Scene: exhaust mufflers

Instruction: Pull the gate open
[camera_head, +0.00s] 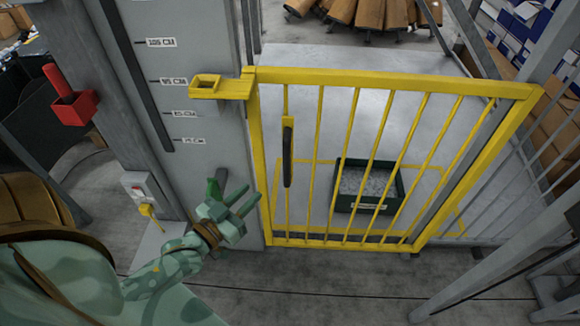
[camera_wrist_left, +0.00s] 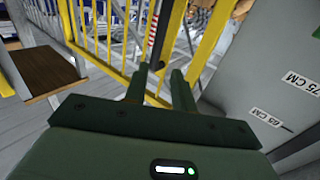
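The yellow barred gate (camera_head: 395,82) stands across the opening and looks closed, its left post against the grey column. Its upright black handle (camera_head: 288,160) is on the left part of the gate. My left gripper (camera_head: 252,194) is in front of the gate's left post, lower than the handle and to its left, apart from it. In the left wrist view, the two fingers (camera_wrist_left: 160,78) are spread with nothing between them. The dark handle (camera_wrist_left: 160,40) shows beyond the fingertips there, among yellow bars (camera_wrist_left: 207,45). My right gripper is not in view.
The grey column (camera_head: 205,150) with height labels stands left of the gate, with a yellow bracket (camera_head: 222,87) on it. A red holder (camera_head: 72,105) is further left. A dark green crate (camera_head: 340,185) lies behind the bars. The floor before the gate is clear.

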